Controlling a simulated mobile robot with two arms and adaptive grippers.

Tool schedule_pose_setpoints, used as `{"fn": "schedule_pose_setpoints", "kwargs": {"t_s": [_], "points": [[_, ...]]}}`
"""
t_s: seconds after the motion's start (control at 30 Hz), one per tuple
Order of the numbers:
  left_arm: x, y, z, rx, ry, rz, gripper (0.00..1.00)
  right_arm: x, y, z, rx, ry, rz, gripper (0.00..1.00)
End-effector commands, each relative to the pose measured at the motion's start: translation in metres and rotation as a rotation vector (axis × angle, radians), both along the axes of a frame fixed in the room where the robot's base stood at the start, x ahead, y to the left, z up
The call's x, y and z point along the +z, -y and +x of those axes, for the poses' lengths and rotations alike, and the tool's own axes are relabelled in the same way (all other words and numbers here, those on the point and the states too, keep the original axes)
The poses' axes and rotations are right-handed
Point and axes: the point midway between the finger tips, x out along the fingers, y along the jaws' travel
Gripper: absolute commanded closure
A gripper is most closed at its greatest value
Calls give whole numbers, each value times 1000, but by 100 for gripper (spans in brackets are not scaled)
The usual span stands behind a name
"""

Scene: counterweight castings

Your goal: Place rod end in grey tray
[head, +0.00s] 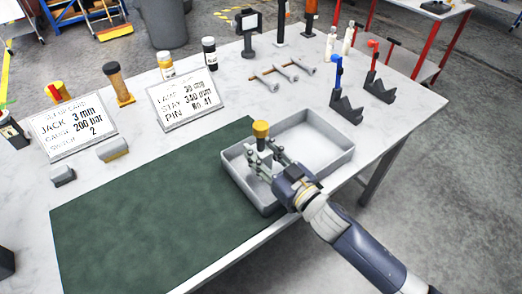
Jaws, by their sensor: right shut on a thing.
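The grey tray (335,163) is a shallow, open, rectangular tray on the right part of the table, partly beside the green mat. My right gripper (263,158) reaches in from the lower right and is over the left part of the tray. It is shut on a small upright part with a yellow-orange top (261,129) and a grey body, which looks to be the rod end. The fingers hide its lower part, so I cannot tell whether it touches the tray floor. The right part of the tray is empty. My left gripper is not in view.
A green mat (150,215) covers the front left and is bare. Two sign boards (72,127) (187,97), small blocks and bottles stand behind it. Metal rods (283,73) lie behind the tray. Dark V-shaped stands (346,107) with blue and red tools stand at the back right.

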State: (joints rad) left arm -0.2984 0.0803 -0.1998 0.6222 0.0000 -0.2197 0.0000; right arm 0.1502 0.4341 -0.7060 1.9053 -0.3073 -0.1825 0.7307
Motion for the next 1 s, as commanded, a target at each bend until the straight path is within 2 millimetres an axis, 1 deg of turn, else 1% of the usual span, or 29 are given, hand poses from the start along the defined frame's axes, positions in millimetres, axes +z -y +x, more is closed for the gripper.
{"fn": "schedule_pose_setpoints", "kwargs": {"t_s": [0.4, 0.5, 0.53, 0.57, 0.6, 0.63, 0.9, 1.0], "points": [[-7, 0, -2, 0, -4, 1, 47, -10, 0, 0, 0, 3, 2, 100], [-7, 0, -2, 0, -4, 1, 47, -9, 0, 0, 0, 5, 2, 100], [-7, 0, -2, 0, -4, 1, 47, -12, 0, 0, -1, 0, 0, 65], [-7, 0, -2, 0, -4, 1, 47, -12, 0, 0, -1, 0, 0, 58], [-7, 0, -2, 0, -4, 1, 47, -12, 0, 0, -1, 0, 0, 49], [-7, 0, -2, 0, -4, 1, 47, -12, 0, 0, -1, 0, 0, 47], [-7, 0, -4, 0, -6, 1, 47, -12, 0, 0, 0, 0, 0, 47], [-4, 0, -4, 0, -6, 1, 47, -8, 0, 0, 0, 1, -1, 47]]}}
